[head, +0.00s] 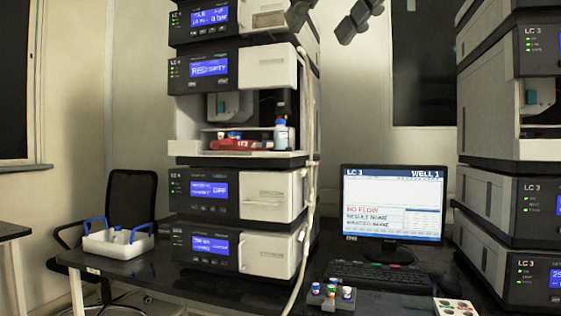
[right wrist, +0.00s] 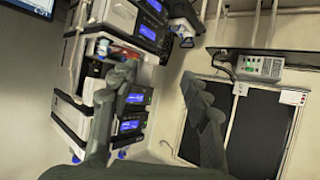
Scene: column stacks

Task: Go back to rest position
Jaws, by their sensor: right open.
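My right gripper (head: 318,31) shows at the top of the head view as two dark fingers held apart, in front of the upper part of the middle instrument stack. In the right wrist view the gripper (right wrist: 159,74) is open, with nothing between its fingers. The stack (right wrist: 138,98) shows tilted behind the left finger, apart from it as far as I can tell. My left gripper is not in view.
The middle stack (head: 270,195) has an open bay with vials, a red tray and a bottle (head: 281,135). A monitor (head: 392,203), keyboard (head: 380,275), small vial rack (head: 331,296) and white tray (head: 118,243) stand on the dark bench. Another stack (head: 510,220) stands right.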

